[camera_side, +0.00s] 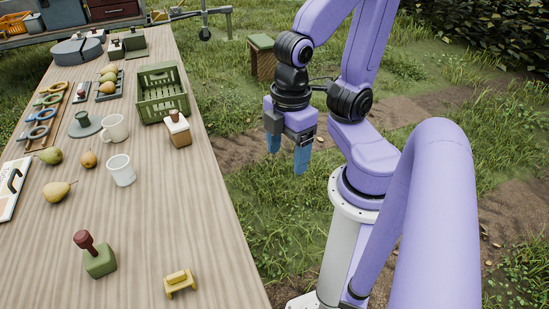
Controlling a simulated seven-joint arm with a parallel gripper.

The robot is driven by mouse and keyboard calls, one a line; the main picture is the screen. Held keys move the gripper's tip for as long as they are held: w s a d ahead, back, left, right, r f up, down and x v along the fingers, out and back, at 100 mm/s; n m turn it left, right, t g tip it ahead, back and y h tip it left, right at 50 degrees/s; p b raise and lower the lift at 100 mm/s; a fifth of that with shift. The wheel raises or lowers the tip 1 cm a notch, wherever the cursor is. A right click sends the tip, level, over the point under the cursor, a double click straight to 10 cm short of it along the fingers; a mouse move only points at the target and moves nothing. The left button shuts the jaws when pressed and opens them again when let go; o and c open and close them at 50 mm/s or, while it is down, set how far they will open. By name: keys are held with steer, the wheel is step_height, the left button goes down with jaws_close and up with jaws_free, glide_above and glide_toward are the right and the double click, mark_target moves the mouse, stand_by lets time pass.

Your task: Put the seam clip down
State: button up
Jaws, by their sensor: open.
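A small yellow clip-like piece (180,282), which looks like the seam clip, sits on the wooden table (150,228) near its front right edge. It stands by itself with nothing touching it. My gripper (287,153) is off the table's right side, above the grass and well behind the yellow piece. Its two blue fingers point down and are apart, with nothing between them.
A green block with a dark red knob (98,258) stands left of the yellow piece. The table's middle front is clear.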

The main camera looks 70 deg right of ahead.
stand_by(0.4)
steer(key=m+t+y, duration=0.3)
steer(key=t+y, duration=0.1)
steer(key=y, duration=0.2)
glide_toward(183, 271)
steer(key=s+a, duration=0.2)
steer(key=f+t, duration=0.1)
steer(key=w+f+t+y, duration=0.1)
steer(key=f, duration=0.1)
steer(key=w+f+t+y, duration=0.1)
steer(key=f, duration=0.1)
steer(key=shift+a+f, duration=0.1)
steer(key=shift+a, duration=0.2)
steer(key=shift+w+d+f+t+y, duration=0.15)
steer(key=shift+d+f+t+y, duration=0.3)
steer(key=shift+t+y, duration=0.4)
steer(key=shift+x, duration=3.7)
steer(key=shift+r, duration=0.1)
steer(key=shift+c, duration=0.3)
steer(key=c, duration=1.1)
